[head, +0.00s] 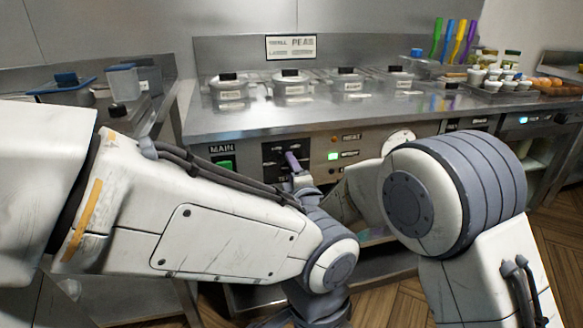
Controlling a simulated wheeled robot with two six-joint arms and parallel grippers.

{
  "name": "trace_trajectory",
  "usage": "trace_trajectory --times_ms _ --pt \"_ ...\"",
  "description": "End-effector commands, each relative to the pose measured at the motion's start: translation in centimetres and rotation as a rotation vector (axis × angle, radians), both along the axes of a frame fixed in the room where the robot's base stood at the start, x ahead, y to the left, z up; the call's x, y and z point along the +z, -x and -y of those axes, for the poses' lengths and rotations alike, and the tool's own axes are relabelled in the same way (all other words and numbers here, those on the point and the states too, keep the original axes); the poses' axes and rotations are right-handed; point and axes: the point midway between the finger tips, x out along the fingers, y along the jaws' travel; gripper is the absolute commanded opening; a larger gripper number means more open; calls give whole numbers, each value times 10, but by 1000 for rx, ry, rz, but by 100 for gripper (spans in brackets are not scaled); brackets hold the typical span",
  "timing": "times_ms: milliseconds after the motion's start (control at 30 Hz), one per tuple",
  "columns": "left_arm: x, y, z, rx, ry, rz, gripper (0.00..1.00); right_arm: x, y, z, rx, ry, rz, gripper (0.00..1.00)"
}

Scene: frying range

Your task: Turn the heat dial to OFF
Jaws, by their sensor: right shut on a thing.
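The heat dial sits on a dark square plate (272,152) in the front panel of the range. Its knob is mostly hidden by my right gripper (293,164), which is shut on it at the plate's right side. The lettering under the plate is partly covered, so I cannot read the dial's setting. My left arm crosses the lower front of the picture and bends down near the middle. My left gripper is not visible.
A green MAIN switch (225,164) is left of the dial plate. Several lidded pans (291,83) stand on the steel counter (250,119). Coloured-handled utensils (457,40) stand at the back right.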

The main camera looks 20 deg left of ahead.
Motion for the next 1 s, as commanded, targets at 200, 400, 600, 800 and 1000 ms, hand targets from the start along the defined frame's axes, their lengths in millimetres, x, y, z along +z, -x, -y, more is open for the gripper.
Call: trace_trajectory --times_ms 200,400,600,800,1000 --pt "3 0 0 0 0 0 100 0 1 0 2 74 48 3" --pt "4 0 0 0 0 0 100 -1 1 -1 2 102 66 3" --pt "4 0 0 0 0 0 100 -1 1 -1 2 107 70 3" --pt "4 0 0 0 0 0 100 -1 1 -1 2 107 70 3" --pt "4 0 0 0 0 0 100 -1 1 0 2 107 69 89"
